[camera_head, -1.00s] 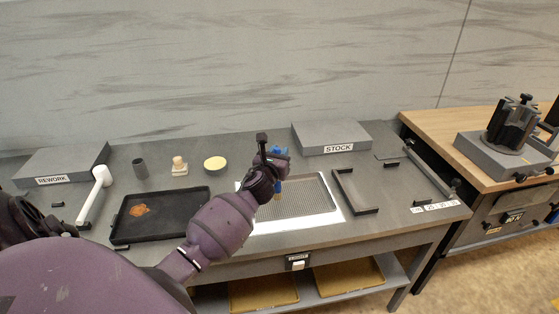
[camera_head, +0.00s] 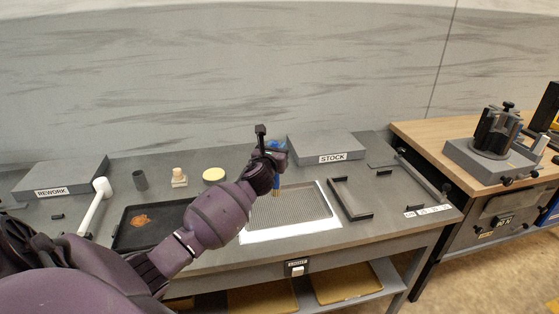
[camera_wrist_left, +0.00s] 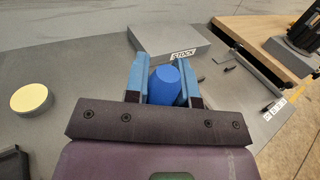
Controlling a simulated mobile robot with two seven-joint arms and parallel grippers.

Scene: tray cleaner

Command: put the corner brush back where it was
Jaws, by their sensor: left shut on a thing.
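My left gripper (camera_head: 276,152) is shut on the corner brush, which has a blue handle (camera_wrist_left: 166,86) standing between the two blue fingers in the wrist view. In the head view the brush (camera_head: 276,183) hangs downward, its lower end over the back left part of the perforated panel (camera_head: 300,208). I cannot tell whether it touches anything. A black tray (camera_head: 122,238) with an orange-brown stain (camera_head: 139,221) lies to the left, partly hidden by my left arm. My right gripper is not in view.
Behind the tray stand a dark grey cup (camera_head: 139,180), a small bottle-like item (camera_head: 179,177) and a round yellow disc (camera_head: 214,175). A white-headed tool (camera_head: 97,200) lies left. The REWORK (camera_head: 60,177) and STOCK (camera_head: 325,147) blocks are at the back. A dark bracket (camera_head: 349,203) lies right.

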